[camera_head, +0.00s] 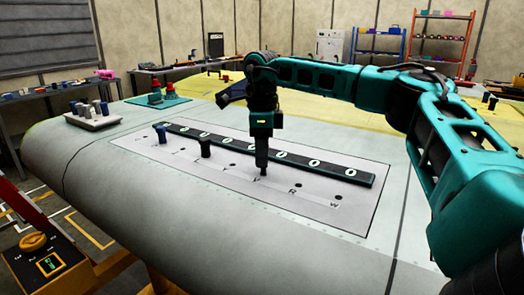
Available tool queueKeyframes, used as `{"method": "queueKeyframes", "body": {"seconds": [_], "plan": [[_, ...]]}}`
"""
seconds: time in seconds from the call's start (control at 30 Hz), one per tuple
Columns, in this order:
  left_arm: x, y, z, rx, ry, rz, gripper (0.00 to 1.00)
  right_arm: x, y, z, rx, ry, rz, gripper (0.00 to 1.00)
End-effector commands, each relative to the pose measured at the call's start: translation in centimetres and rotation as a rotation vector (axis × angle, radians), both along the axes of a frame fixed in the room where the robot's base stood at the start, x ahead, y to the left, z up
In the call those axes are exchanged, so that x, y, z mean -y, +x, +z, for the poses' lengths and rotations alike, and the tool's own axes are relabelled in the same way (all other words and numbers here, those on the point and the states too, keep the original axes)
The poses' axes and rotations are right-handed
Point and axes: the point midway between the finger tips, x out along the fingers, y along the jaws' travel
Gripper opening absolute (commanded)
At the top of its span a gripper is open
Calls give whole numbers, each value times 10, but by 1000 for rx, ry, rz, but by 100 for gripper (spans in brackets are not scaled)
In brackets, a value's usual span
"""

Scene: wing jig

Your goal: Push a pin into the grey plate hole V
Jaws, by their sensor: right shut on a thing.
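The grey plate (300,205) lies on the wing surface and has a row of lettered holes. R and W can be read near its right end; the other letters are too small or partly covered, so I cannot make out V. My right gripper (262,162) points straight down over the row, just left of the R hole (298,185). It is shut on a dark pin (263,173), of which only a small lower part shows. I cannot tell whether the pin is in a hole. A blue pin (161,133) and a black pin (205,147) stand farther left in the row.
A dark bar with white rings (345,174) runs behind the holes. A white tray (95,123) of several pins stands at the left. Red-topped items sit on a teal mat (172,101) behind. A yellow control box (45,262) is at the lower left.

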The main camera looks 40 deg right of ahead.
Motion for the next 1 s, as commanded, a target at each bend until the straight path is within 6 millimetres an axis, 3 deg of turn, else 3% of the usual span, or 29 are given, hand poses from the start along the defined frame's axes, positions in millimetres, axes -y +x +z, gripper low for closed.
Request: {"method": "queueKeyframes", "body": {"seconds": [0.43, 0.77, 0.8, 1.0], "plan": [[0, -1, -10, -1, 0, -1, 61, 0, 0, -19, 1, 1, -1, 1], [0, -3, -11, -6, 0, -2, 61, 0, 0, -21, 1, 0, -1, 1], [0, -3, -12, -7, 0, -1, 61, 0, 0, -21, 1, 0, -1, 35], [0, -3, -12, -7, 1, -1, 61, 0, 0, -21, 1, 1, 0, 54]]}}
